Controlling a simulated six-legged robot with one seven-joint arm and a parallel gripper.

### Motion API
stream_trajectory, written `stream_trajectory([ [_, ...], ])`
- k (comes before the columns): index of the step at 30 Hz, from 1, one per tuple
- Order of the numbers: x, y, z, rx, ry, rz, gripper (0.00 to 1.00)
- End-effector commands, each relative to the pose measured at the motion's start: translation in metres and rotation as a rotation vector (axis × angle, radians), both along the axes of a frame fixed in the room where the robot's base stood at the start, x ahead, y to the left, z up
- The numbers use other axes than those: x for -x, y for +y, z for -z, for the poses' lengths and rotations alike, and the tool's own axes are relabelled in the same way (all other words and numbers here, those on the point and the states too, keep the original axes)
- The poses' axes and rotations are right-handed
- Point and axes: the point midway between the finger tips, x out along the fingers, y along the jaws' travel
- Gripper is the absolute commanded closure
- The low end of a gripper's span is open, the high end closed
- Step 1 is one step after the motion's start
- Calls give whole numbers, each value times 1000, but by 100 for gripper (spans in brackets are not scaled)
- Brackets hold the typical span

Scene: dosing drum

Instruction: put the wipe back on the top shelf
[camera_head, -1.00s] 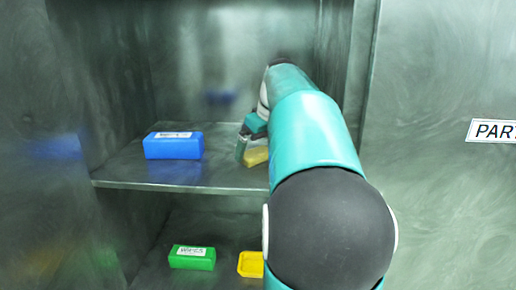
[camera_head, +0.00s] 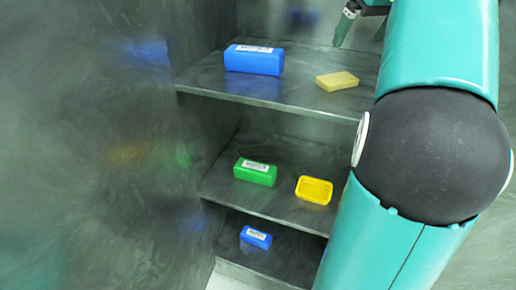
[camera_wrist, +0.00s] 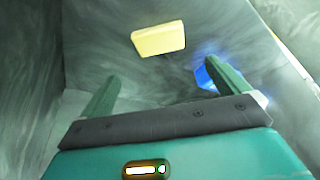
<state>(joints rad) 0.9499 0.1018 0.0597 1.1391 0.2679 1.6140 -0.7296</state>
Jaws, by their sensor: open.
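The wipe, a flat pale-yellow block (camera_head: 337,81), lies on the top shelf (camera_head: 290,97), right of the blue box. It also shows in the wrist view (camera_wrist: 158,39), beyond the fingers and touching neither. My gripper (camera_head: 360,40) is at the upper right of the head view, behind and above the wipe and apart from it. Its two green fingers are spread with nothing between them, as the wrist view (camera_wrist: 162,88) also shows. Part of the gripper is cut off by the top edge of the head view.
A blue labelled box (camera_head: 254,60) stands on the top shelf at the left. The middle shelf (camera_head: 270,205) holds a green labelled box (camera_head: 255,172) and a yellow tray (camera_head: 314,190). A small blue labelled box (camera_head: 256,237) lies on the bottom level. Metal walls enclose the shelves.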

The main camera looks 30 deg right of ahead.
Motion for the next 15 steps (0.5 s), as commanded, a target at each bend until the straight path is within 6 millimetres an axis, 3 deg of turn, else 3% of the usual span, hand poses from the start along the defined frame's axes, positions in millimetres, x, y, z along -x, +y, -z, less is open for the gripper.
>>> stream_trajectory([
  [5,-12,36,9,3,3,-5,0],
  [10,-23,104,34,9,4,-8,0],
  [15,-19,171,68,17,-3,-11,0],
])
